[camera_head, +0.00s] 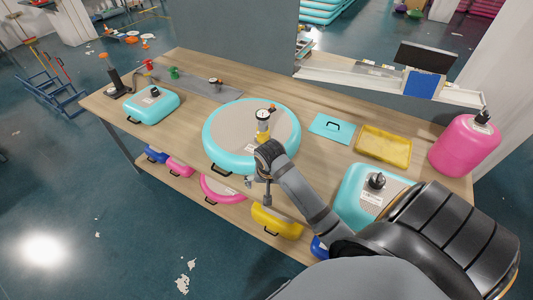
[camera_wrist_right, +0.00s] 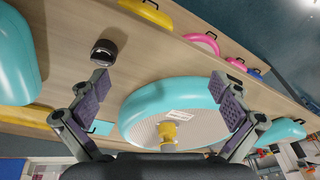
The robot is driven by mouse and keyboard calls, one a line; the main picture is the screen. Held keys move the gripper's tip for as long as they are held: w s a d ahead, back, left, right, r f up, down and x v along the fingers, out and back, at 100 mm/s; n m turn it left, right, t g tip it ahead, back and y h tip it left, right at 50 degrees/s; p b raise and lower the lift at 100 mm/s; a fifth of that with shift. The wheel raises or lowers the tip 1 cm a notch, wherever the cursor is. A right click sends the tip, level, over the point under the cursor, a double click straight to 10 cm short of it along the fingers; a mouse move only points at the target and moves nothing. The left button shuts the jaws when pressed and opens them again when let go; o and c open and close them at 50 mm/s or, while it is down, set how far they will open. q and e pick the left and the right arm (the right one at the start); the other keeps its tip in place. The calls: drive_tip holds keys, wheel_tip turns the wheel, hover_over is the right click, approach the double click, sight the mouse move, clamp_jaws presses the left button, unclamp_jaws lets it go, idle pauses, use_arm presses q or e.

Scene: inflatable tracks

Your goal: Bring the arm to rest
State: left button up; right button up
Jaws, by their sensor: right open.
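My right arm reaches in from the lower right in the head view. Its gripper (camera_head: 259,183) is over the table's front edge, in front of the round turquoise inflatable disc (camera_head: 210,140). In the right wrist view the gripper (camera_wrist_right: 163,84) has its two fingers wide apart with nothing between the tips. The disc (camera_wrist_right: 140,105) shows beyond them. A gauge with a yellow body (camera_head: 263,126) stands on the disc; its yellow part (camera_wrist_right: 168,131) shows in the wrist view. My left gripper is in neither view.
The wooden table (camera_head: 185,180) carries turquoise cushions at left (camera_head: 145,108) and right (camera_head: 350,200), a turquoise panel (camera_head: 331,127), a yellow tray (camera_head: 384,147) and a pink canister (camera_head: 465,146). Several coloured inflatables, including a yellow one (camera_head: 277,222), sit below the front edge.

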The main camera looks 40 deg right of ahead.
drive_tip(key=shift+w, duration=0.1)
drive_tip(key=s+a+r+n+t, duration=0.1)
drive_tip(key=s+a+n, duration=0.1)
drive_tip(key=s+n, duration=0.3)
drive_tip(key=s+a+r+n+t, duration=0.1)
drive_tip(key=s+a+r+n, duration=0.1)
drive_tip(key=s+n, duration=0.35)
drive_tip(key=s+d+f+m+g+b, duration=0.1)
drive_tip(key=s+d+f+b, duration=0.2)
drive_tip(key=f, duration=1.6)
drive_tip(key=s+f+m+g+b, duration=0.15)
drive_tip(key=f+b, duration=0.35)
drive_tip(key=f, duration=1.4)
drive_tip(key=s+d+f+b, duration=0.1)
drive_tip(key=s+f+b, duration=0.4)
drive_tip(key=s+f, duration=1.3)
drive_tip(key=shift+f, duration=0.25)
drive_tip(key=shift+g, duration=0.25)
